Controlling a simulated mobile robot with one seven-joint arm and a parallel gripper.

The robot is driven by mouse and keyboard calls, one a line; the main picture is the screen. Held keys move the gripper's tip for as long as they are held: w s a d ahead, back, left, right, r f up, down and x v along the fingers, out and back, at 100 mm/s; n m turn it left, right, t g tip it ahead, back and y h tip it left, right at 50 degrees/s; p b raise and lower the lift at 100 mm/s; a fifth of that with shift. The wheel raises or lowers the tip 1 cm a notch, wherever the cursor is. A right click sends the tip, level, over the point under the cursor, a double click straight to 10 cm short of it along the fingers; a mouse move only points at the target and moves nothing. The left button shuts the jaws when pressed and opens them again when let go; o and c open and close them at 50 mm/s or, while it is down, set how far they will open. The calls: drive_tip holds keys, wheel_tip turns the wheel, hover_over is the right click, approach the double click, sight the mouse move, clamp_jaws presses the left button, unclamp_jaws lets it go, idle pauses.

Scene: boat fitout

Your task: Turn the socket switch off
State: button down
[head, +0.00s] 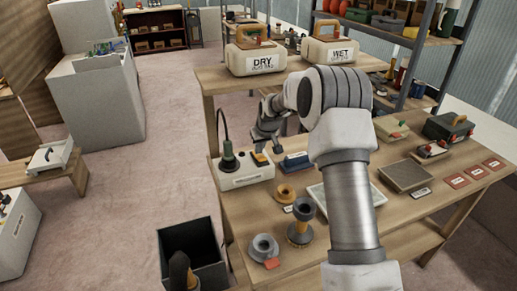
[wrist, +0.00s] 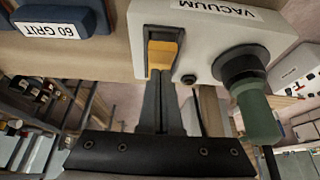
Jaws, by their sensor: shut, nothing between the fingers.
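The socket box is white, labelled VACUUM, and sits at the left edge of the workbench in the head view (head: 240,178); it fills the upper middle of the wrist view (wrist: 205,30). Its switch is a yellow-orange rocker in a dark frame, seen in the wrist view (wrist: 163,52) and the head view (head: 261,159). A green plug (wrist: 257,112) sits in the box's dark round socket beside the switch. My gripper (wrist: 160,74) is shut and empty, its fingertips at the near end of the rocker; I cannot tell if they touch it.
A blue block labelled 60 GRIT (wrist: 60,18) lies beside the box. Orange and grey discs (head: 285,192) and a framed panel (head: 335,195) lie nearby on the bench. DRY (head: 262,62) and WET (head: 340,52) cases stand behind. A dark open bin (head: 190,240) stands in front.

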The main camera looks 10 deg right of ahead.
drive_tip(key=shift+r, duration=0.1)
drive_tip(key=v, duration=1.7)
drive_tip(key=shift+r, duration=0.15)
drive_tip(key=s+a+r+h, duration=0.1)
drive_tip(key=s+r, duration=0.3)
drive_tip(key=s, duration=0.5)
drive_tip(key=s+r, duration=0.5)
drive_tip(key=s, duration=0.5)
drive_tip(key=s+f+m, duration=0.1)
drive_tip(key=s, duration=0.8)
drive_tip(key=s+f+m, duration=0.1)
drive_tip(key=s+f, duration=0.1)
drive_tip(key=s, duration=0.7)
drive_tip(key=shift+s+f, duration=0.25)
drive_tip(key=shift+s, duration=0.05)
